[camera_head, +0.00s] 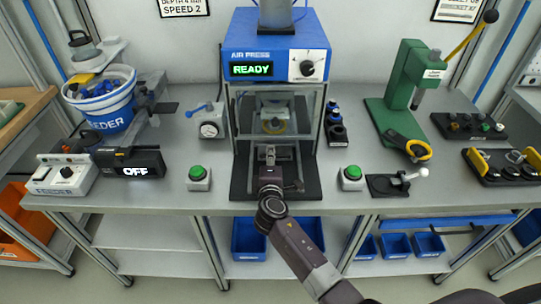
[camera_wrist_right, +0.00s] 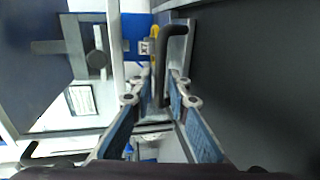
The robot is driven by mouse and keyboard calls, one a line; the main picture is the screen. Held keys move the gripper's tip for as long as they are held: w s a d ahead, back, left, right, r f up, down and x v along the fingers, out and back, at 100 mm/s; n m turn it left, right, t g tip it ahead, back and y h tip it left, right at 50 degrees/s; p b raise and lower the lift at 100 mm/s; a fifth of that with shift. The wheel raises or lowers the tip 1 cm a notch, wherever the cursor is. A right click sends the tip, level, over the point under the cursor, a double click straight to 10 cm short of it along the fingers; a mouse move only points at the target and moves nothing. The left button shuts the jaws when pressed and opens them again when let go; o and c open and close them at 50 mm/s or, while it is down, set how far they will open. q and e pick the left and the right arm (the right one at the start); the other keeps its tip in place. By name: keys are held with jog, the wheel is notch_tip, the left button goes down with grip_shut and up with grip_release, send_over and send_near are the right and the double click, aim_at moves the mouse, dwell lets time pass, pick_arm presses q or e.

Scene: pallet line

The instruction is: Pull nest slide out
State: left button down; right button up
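The nest slide sits low at the front of the blue-topped air press (camera_head: 277,57). Its dark handle (camera_wrist_right: 172,45) shows in the right wrist view as a bent bar. My right gripper (camera_head: 282,153) is at the front of the press, over the dark base plate. In the right wrist view my right gripper (camera_wrist_right: 163,80) has its two fingers on either side of the handle, with small gaps beside it, so it looks open. The gripper and wrist hide much of the slide's front in the head view. My left gripper is not in view.
Green buttons stand left (camera_head: 197,174) and right (camera_head: 351,174) of the press base. The press display reads READY. A feeder bucket (camera_head: 104,112) stands at the left, a green hand press (camera_head: 411,80) at the right. The bench front (camera_head: 226,205) near the slide is mostly clear.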

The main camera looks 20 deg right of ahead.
grip_shut()
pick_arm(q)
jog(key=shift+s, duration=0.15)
pick_arm(e)
jog(key=shift+s+f, duration=0.1)
